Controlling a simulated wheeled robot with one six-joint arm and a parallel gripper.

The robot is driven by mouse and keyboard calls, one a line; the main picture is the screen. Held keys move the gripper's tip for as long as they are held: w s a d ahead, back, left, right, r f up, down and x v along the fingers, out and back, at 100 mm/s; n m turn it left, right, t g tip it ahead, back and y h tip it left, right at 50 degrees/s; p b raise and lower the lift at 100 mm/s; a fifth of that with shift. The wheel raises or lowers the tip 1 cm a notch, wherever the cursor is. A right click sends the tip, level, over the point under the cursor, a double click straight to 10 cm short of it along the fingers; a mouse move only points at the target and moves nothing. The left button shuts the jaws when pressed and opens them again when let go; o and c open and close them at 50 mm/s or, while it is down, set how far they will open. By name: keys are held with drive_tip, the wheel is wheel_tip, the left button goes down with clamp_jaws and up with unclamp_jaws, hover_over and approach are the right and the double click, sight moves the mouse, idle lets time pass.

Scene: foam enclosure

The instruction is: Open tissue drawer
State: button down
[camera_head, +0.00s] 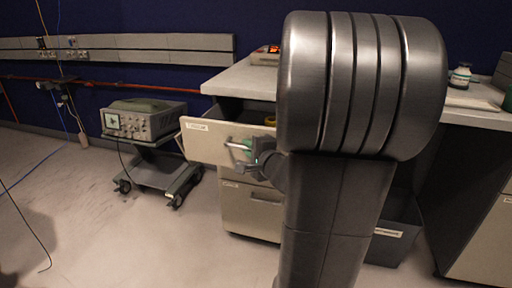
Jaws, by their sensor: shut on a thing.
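The tissue drawer (204,142) is the top drawer of the beige cabinet under the bench. It stands pulled out, with a small label on the left of its front. Its dark inside shows a little behind the front panel, and something small and yellow shows near its right side. My gripper (243,150) is at the drawer front, shut on the drawer's handle (236,145). My arm hides the right part of the cabinet and of the drawer.
A lower drawer (250,207) of the cabinet is closed. A wheeled cart (160,172) with an oscilloscope (144,121) stands left of the open drawer. A grey bin (396,228) stands at the right. The floor in front at left is mostly clear, with thin cables.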

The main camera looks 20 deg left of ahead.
drive_tip(key=s+b, duration=0.2)
drive_tip(key=s, duration=0.9)
drive_tip(key=shift+s+a, duration=0.15)
drive_tip(key=shift+s, duration=0.05)
drive_tip(key=c, duration=1.5)
unclamp_jaws()
